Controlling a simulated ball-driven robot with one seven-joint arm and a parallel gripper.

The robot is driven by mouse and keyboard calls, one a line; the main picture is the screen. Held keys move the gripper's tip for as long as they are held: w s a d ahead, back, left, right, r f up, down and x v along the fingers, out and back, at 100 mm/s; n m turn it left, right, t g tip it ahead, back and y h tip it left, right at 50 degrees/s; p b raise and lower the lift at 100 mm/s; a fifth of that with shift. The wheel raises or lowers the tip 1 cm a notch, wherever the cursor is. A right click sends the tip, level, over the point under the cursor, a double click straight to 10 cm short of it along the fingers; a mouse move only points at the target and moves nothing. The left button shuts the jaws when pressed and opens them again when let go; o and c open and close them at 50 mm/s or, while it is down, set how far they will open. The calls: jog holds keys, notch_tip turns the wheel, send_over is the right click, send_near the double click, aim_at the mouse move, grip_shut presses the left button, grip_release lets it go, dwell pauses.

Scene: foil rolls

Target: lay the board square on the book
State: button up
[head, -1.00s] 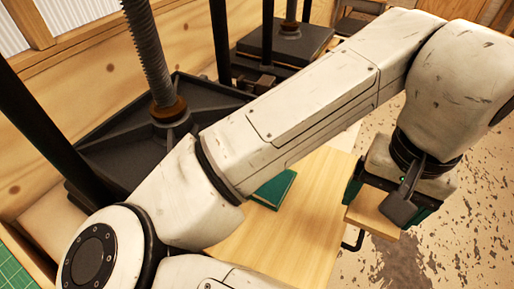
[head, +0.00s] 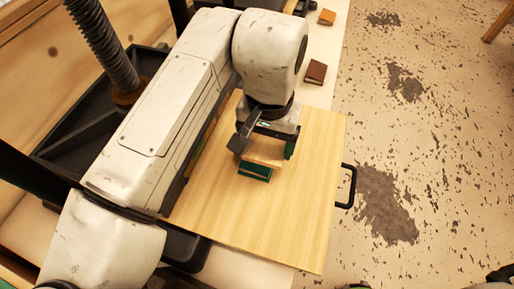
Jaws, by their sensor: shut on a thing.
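The green book (head: 254,172) lies on a large light-wood panel in the head view, and only its near edge and part of its cover show. My gripper (head: 266,152) is shut on the small pale wooden board (head: 266,160). The board is over the far part of the book and hides it. I cannot tell whether the board touches the book or hangs just above it. The gripper and my arm cover the board's far side, so how square it sits is not clear.
The wood panel (head: 270,220) has a black handle (head: 347,186) on its right edge and is otherwise clear. Brown (head: 315,72) and orange (head: 327,17) blocks lie on the pale bench behind. A black screw press (head: 125,85) stands at left. Open speckled floor is at right.

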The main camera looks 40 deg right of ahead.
aim_at(258, 144)
jog(key=shift+w+a+f, duration=0.25)
jog(key=shift+w+f, duration=0.15)
jog(key=shift+f, duration=0.15)
jog(key=shift+w+a+f, duration=0.25)
jog(key=shift+w+f, duration=0.1)
jog(key=shift+f, duration=0.2)
jog(key=shift+f+p, duration=0.3)
jog(key=shift+f, duration=1.3)
jog(key=shift+f, duration=0.15)
jog(key=o, duration=0.9)
notch_tip(258, 144, up, 12)
jog(key=shift+r+b, duration=0.15)
jog(key=shift+b, duration=0.35)
